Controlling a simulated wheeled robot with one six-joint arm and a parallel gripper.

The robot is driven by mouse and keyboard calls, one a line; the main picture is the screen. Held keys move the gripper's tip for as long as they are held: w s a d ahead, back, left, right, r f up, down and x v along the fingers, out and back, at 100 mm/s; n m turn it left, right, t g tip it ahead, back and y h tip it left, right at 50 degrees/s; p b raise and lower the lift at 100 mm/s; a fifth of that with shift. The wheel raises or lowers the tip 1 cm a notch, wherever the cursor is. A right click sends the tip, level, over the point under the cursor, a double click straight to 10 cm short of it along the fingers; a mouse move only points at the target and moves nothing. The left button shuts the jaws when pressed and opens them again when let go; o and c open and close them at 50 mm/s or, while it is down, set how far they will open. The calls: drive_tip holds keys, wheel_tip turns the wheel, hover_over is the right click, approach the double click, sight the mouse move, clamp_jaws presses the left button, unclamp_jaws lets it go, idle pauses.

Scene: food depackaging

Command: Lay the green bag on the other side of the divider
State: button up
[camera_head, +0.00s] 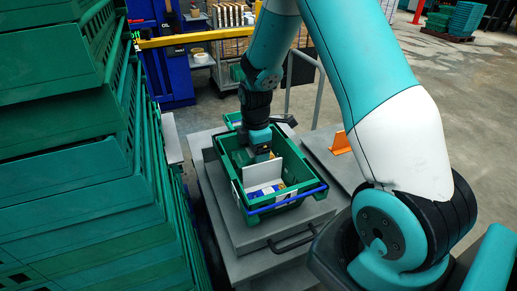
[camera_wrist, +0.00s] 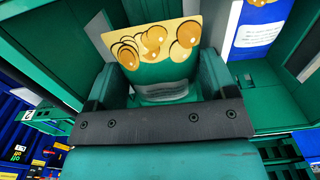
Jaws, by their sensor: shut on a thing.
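My gripper (camera_head: 261,155) reaches down into the green crate (camera_head: 286,205), behind the pale divider (camera_head: 262,172) as seen from the head camera. In the wrist view my gripper (camera_wrist: 158,78) is shut on the green bag (camera_wrist: 158,50), which has a yellow band with pictures of round, potato-like food. The bag sits between both fingers.
The crate stands on a grey cart (camera_head: 255,238) with a black handle. Tall stacks of green crates (camera_head: 70,150) rise close on the left. An orange piece (camera_head: 340,143) stands on a grey surface to the right. The near compartment has bare room beside the packet.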

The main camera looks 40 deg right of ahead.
drive_tip(key=o, duration=0.7)
wheel_tip(320, 180, up, 13)
drive_tip(key=s+a+r+m+y, duration=0.1)
drive_tip(key=s+a+r+m, duration=0.1)
drive_tip(key=s+a+r, duration=0.3)
drive_tip(key=s+a+r+m+y, duration=0.1)
drive_tip(key=s+a, duration=0.2)
drive_tip(key=a, duration=0.5)
drive_tip(key=s+a+r+m+y, duration=0.1)
drive_tip(key=s+a+m, duration=0.1)
drive_tip(key=s+a, duration=0.2)
drive_tip(key=s+a+r+m+y, duration=0.1)
drive_tip(key=s+a, duration=0.3)
drive_tip(key=s, duration=0.6)
drive_tip(key=shift+s+a+m+b, duration=0.15)
drive_tip(key=shift+a+m+b, duration=0.2)
drive_tip(key=shift+m, duration=0.55)
